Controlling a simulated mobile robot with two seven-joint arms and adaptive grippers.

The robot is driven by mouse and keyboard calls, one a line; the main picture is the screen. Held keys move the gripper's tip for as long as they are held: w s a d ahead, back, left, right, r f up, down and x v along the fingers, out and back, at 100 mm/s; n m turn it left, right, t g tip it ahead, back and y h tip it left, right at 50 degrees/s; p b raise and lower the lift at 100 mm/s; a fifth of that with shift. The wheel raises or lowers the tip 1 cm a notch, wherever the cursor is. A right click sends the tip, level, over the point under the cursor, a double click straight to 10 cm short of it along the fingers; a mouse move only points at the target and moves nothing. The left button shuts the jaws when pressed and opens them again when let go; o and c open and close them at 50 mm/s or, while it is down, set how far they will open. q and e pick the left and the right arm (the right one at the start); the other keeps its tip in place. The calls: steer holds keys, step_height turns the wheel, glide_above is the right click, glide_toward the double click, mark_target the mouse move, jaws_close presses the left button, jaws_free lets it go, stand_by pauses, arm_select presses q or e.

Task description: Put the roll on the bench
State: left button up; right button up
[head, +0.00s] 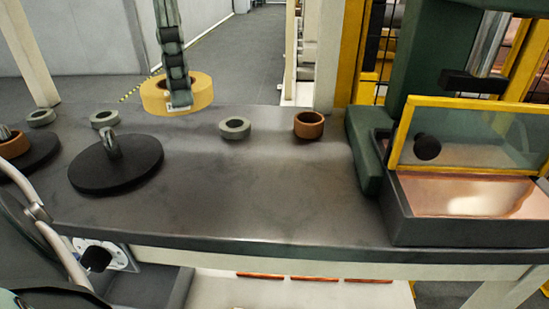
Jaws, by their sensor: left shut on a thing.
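A wide yellow-tan roll (205,93) shows at the back left edge of the bench. My left gripper (179,99) hangs down from the top of the view and is shut on the roll's near wall. A small white patch shows at its fingertips. The roll looks level and overlaps the bench's back edge; I cannot tell whether it touches the top. The grey bench (270,195) spans the middle of the view. My right gripper is not in view.
Grey rings (235,128) and a copper-brown ring (309,125) stand near the bench's back. A black disc (115,168) with a post lies at left. A yellow-framed guard (473,169) rises over a copper-filled tray (440,232) at right. The bench's middle front is clear.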

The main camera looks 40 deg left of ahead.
arm_select(q)
steer(key=w+d+f, duration=0.2)
steer(key=d, duration=0.1)
steer(key=w+d+f, duration=0.2)
steer(key=d, duration=0.1)
steer(key=w+d+f, duration=0.2)
steer(key=d+f, duration=0.1)
steer(key=d, duration=0.1)
steer(key=shift+w+f, duration=0.1)
steer(key=shift+d+f, duration=0.1)
steer(key=shift+f, duration=0.1)
step_height(320, 180, down, 3)
steer(key=shift+f+p, duration=0.15)
steer(key=shift+p, duration=0.15)
steer(key=shift+f, duration=0.25)
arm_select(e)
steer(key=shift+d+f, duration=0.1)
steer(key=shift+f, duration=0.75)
